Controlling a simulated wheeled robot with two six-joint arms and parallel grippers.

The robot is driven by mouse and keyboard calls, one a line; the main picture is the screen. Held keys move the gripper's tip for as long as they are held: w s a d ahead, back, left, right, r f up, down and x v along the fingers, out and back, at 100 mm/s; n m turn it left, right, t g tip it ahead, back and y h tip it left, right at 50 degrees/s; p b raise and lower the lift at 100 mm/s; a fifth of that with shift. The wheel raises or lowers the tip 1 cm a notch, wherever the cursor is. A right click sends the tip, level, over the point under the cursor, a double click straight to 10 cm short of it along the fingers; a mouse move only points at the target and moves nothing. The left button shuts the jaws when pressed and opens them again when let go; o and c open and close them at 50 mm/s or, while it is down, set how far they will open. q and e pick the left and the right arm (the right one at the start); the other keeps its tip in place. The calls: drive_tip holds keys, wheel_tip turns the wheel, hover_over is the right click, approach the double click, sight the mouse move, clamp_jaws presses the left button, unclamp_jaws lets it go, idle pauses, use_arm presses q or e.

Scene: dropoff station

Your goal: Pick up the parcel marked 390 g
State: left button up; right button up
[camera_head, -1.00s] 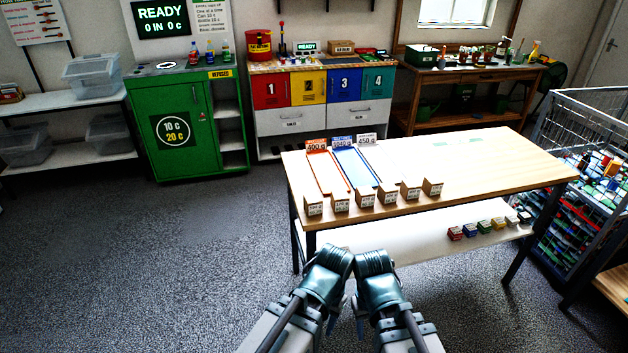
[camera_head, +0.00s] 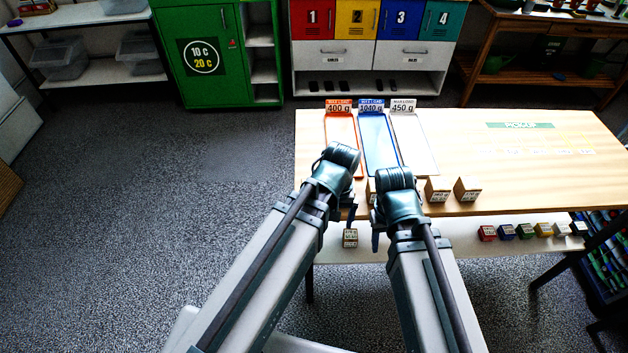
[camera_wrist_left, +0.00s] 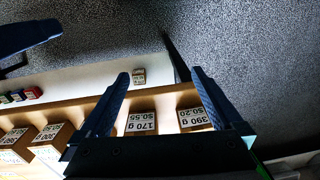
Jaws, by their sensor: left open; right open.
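The parcel marked 390 g (camera_wrist_left: 195,118) is a brown box at the table edge in the left wrist view, partly covered by one finger. The parcel marked 170 g (camera_wrist_left: 142,122) stands beside it, between the fingers' lines. My left gripper (camera_wrist_left: 160,73) is open and empty, above these parcels. In the head view my left gripper (camera_head: 350,213) is over the table's front edge, and its arm hides parcels behind it. My right gripper (camera_head: 377,228) is close to its right. The jaws are open, and I see nothing held.
Two parcels (camera_head: 467,189) stand to the right on the table (camera_head: 530,170). One small parcel (camera_head: 350,238) appears on the lower shelf, also in the wrist view (camera_wrist_left: 139,76). Orange, blue and white trays (camera_head: 415,145) lie behind. Several coloured blocks (camera_head: 525,231) sit on the shelf.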

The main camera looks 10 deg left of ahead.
use_arm(q)
drive_tip(key=w+a+r+n+t+h+p, duration=0.15)
drive_tip(key=w+a+r+n+p, duration=0.8)
drive_tip(key=n, duration=0.95)
use_arm(e)
wheel_tip(320, 180, up, 10)
drive_tip(key=b, duration=0.1)
use_arm(q)
drive_tip(key=shift+g+h, duration=0.25)
drive_tip(key=f+b, duration=0.3)
drive_tip(key=b, duration=0.1)
drive_tip(key=f+b, duration=0.4)
drive_tip(key=shift+w+f, duration=0.2)
drive_tip(key=shift+f, duration=0.1)
drive_tip(key=shift+d+f+b, duration=0.1)
drive_tip(key=shift+f+b, duration=0.1)
drive_tip(key=shift+b, duration=0.25)
use_arm(e)
wheel_tip(320, 180, down, 9)
drive_tip(key=shift+r, duration=0.15)
drive_tip(key=shift+s, duration=0.1)
use_arm(q)
drive_tip(key=f+b, duration=0.3)
drive_tip(key=d+f+b, duration=0.1)
drive_tip(key=f+b, duration=0.1)
drive_tip(key=shift+w+f, duration=0.1)
drive_tip(key=shift+w, duration=0.3)
use_arm(e)
wheel_tip(320, 180, down, 5)
drive_tip(key=shift+f, duration=0.1)
